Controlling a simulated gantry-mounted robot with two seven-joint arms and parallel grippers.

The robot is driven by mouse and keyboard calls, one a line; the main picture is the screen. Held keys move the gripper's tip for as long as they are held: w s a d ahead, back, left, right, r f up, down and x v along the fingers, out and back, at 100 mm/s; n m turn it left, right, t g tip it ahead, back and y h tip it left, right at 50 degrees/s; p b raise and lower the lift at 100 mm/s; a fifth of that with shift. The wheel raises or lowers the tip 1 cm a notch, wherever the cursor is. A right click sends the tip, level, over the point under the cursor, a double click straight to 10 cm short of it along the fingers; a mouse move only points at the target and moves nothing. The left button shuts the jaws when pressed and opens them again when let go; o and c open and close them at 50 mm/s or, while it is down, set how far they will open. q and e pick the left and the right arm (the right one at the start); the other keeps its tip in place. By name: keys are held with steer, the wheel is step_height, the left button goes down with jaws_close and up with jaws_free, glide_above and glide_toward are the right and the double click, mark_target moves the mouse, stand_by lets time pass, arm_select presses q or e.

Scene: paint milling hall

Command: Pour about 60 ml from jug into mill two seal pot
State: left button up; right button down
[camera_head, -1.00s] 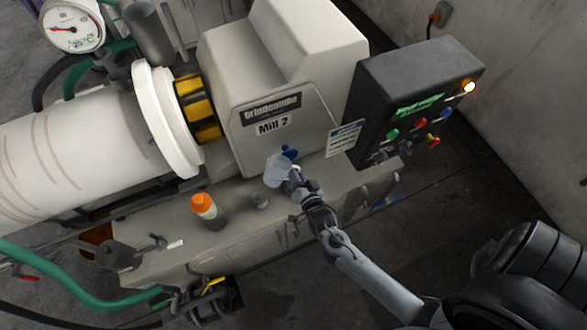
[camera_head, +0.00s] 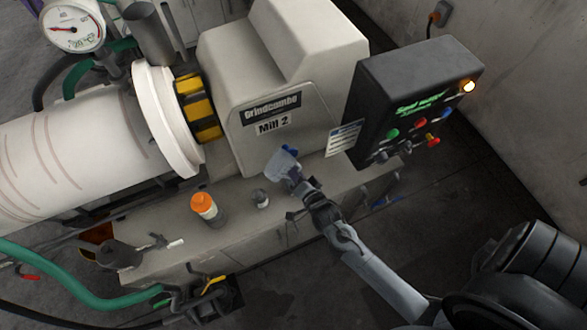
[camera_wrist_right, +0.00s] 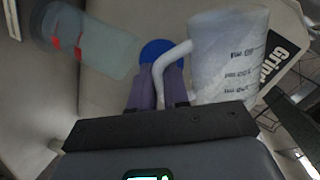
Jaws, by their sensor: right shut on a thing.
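My right gripper (camera_head: 298,185) is shut on the handle of a translucent white jug (camera_head: 281,164), in front of the Mill 2 housing. In the right wrist view, the gripper's purple fingers (camera_wrist_right: 158,88) close on the handle and the jug (camera_wrist_right: 230,58) shows printed marks. A clear vessel with red marks (camera_wrist_right: 95,45), possibly the seal pot, is apart from the jug there. A round blue part (camera_wrist_right: 160,52) lies behind the fingers; blue also shows beside the jug in the head view (camera_head: 290,150). I cannot tell the jug's liquid level. My left gripper is out of view.
The mill housing (camera_head: 290,75) rises close behind the jug. A black control box (camera_head: 405,95) is to the right. A green hose (camera_head: 70,287) runs lower left.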

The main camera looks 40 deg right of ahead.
steer(key=shift+a+r+m+y, duration=0.2)
steer(key=shift+a+m+y, duration=0.2)
steer(key=shift+m, duration=0.3)
stand_by(0.6)
steer(key=shift+f, duration=0.1)
stand_by(0.4)
steer(key=shift+a, duration=0.1)
steer(key=shift+f+m+b, duration=0.15)
steer(key=shift+m+b, duration=0.15)
steer(key=shift+b, duration=0.05)
stand_by(0.3)
steer(key=shift+w+f+y+b, duration=0.1)
steer(key=shift+f+y+b, duration=0.1)
steer(key=shift+y+b, duration=0.1)
stand_by(0.4)
steer(key=shift+a+f+m, duration=0.1)
steer(key=shift+m, duration=0.2)
steer(key=shift+s+a, duration=0.2)
steer(key=shift+a, duration=0.3)
steer(key=shift+a, duration=0.15)
steer(key=shift+a+r+m+y+p, duration=0.15)
steer(key=shift+r+m+y+p, duration=0.05)
steer(key=shift+m+y+p, duration=0.2)
